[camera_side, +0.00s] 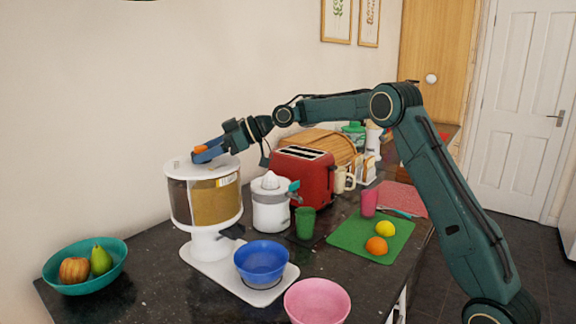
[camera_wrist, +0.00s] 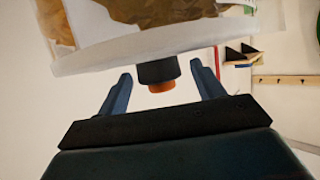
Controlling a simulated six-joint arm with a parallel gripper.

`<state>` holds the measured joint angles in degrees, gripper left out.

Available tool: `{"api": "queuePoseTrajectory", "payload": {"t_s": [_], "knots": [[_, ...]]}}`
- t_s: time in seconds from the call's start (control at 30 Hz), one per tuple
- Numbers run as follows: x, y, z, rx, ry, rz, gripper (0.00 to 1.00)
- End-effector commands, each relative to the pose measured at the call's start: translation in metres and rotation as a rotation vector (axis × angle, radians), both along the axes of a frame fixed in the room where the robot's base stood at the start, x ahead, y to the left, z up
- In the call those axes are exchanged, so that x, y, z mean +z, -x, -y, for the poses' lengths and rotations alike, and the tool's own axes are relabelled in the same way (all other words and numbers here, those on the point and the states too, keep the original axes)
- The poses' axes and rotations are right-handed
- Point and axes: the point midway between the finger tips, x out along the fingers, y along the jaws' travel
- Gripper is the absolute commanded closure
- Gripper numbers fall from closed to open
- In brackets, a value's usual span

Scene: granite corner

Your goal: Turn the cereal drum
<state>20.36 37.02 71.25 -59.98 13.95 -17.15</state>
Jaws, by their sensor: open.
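The cereal drum (camera_side: 205,200) is a clear dispenser with a white lid, showing dark brown and golden contents in separate sections. It stands upright on a white pedestal and base plate (camera_side: 222,272). My gripper (camera_side: 203,153) is at the top of the drum, by the lid. In the wrist view, my gripper (camera_wrist: 163,85) is open, and a dark knob with an orange end (camera_wrist: 159,78) lies between the fingers, with a visible gap on each side. The drum (camera_wrist: 150,30) fills the top of that view. A blue bowl (camera_side: 261,260) sits on the base plate.
A white juicer (camera_side: 270,205) and red toaster (camera_side: 303,178) stand right of the drum. A teal fruit bowl (camera_side: 84,268) is at left, and a pink bowl (camera_side: 317,302) is at front. A green mat (camera_side: 350,240) holds fruit. The wall is close behind.

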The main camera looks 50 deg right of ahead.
Motion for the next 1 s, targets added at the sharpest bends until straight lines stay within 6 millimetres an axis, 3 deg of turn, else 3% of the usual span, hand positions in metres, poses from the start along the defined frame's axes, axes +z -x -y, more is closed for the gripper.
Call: {"api": "queuePoseTrajectory", "payload": {"t_s": [0.47, 1.0], "knots": [[0.008, 0.014, 0.015, -0.002, 0.001, -0.001, 0.33], [0.042, 0.071, 0.072, -0.003, 0.001, 0.001, 0.33]]}}
